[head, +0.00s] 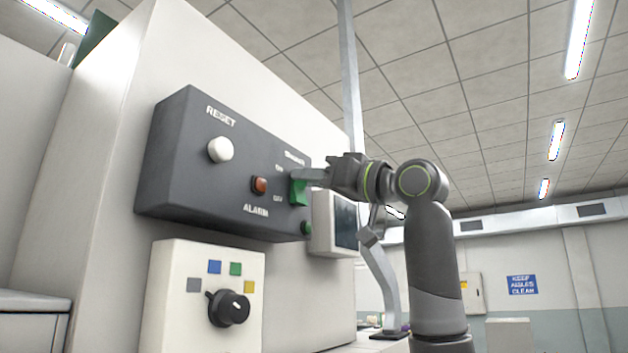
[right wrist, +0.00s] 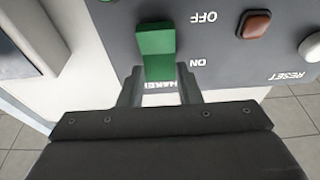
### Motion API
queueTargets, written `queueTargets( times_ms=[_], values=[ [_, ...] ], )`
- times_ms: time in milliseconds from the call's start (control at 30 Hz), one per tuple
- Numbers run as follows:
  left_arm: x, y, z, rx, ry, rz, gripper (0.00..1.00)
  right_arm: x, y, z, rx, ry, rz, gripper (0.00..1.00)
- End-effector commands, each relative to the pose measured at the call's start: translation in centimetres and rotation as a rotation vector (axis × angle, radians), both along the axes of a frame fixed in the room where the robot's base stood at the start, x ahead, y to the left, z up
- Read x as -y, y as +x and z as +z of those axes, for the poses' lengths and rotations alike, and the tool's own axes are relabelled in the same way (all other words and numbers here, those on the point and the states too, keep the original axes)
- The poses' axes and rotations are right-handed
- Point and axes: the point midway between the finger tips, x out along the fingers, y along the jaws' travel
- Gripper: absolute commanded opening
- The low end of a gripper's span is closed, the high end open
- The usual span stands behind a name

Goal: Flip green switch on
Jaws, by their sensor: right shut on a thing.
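The green switch (head: 298,192) is on the dark grey control panel (head: 190,185), between an ON label above and an OFF label below in the head view. My right gripper (head: 304,176) reaches in from the right at the switch's upper part. In the right wrist view, which shows the panel upside down, the green switch (right wrist: 156,45) has its ON-side end between the two fingers of my right gripper (right wrist: 158,78). The gripper is shut on the switch. The fingers partly hide the label above it. My left gripper is not in view.
The panel also has a white RESET knob (head: 221,150), an orange-red ALARM button (head: 260,184) and a small green button (head: 306,228). Below is a white box with a black dial (head: 230,308). A screen (head: 345,222) stands just right of the panel, under my arm.

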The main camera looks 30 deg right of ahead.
Motion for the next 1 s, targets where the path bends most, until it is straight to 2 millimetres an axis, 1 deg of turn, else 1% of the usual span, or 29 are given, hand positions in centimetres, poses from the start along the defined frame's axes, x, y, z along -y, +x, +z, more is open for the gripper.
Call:
queueTargets(
  times_ms=[33, 300, 700, 733, 900, 1000],
  values=[
    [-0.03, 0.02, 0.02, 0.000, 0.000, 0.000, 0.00, -0.06, -0.08, 0.47, -0.029, -0.009, 0.002, 0.08],
    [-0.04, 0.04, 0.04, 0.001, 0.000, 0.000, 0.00, -0.11, 0.16, 0.82, -0.155, -0.062, 0.000, 0.08],
    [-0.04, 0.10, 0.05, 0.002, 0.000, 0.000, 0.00, -0.12, 0.18, 0.81, -0.174, -0.073, 0.000, 0.08],
    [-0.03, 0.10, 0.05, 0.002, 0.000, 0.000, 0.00, -0.13, 0.17, 0.82, -0.174, -0.073, 0.000, 0.32],
    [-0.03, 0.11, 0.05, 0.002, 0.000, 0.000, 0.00, -0.13, 0.19, 0.77, -0.175, -0.073, 0.000, 0.53],
    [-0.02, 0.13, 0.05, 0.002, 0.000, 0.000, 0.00, -0.14, 0.20, 0.74, -0.176, -0.074, 0.001, 0.53]
  ],
)
